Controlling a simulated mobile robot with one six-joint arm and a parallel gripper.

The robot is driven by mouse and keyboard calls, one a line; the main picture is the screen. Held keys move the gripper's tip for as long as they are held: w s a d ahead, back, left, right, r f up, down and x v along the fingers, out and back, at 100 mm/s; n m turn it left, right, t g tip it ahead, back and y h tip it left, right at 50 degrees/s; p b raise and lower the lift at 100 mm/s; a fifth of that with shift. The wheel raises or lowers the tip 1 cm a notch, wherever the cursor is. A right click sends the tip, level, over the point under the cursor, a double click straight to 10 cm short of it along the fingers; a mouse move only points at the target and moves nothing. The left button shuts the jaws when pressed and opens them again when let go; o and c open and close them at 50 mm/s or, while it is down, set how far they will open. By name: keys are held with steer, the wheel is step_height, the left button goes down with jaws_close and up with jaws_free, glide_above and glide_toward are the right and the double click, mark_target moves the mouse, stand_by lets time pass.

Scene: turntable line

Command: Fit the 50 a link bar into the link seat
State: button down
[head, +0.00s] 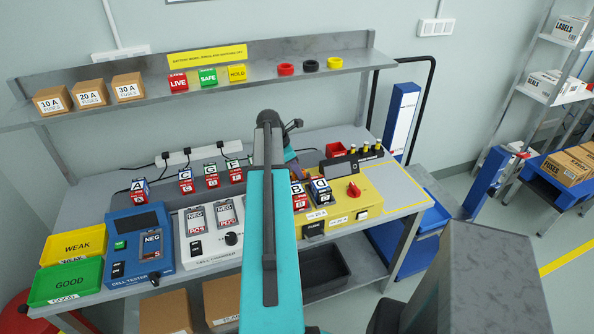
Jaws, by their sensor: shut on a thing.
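My arm rises through the middle of the head view, and its wrist bends down toward the back of the bench. My gripper (298,171) shows only in part behind the arm, low over the bench just behind the battery packs marked B and D. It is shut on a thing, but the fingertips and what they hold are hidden. The yellow-topped unit (376,202) lies to the right of the arm, with a red knob (354,190) and small rating labels along its front. I cannot make out the 50 A link bar or tell which part is the link seat.
Packs B (300,196) and D (321,192) stand close to the gripper. A dark display box (338,168) is right of it, with several yellow-capped pieces behind. The cell charger (213,232) and cell tester (138,243) are left. A shelf (220,70) crosses above. The yellow unit's right end is clear.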

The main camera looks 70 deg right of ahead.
steer(key=c, duration=1.7)
jaws_free()
steer(key=shift+f, duration=0.1)
steer(key=shift+r, duration=0.25)
steer(key=shift+b+v, duration=1.5)
steer(key=shift+v, duration=4.4)
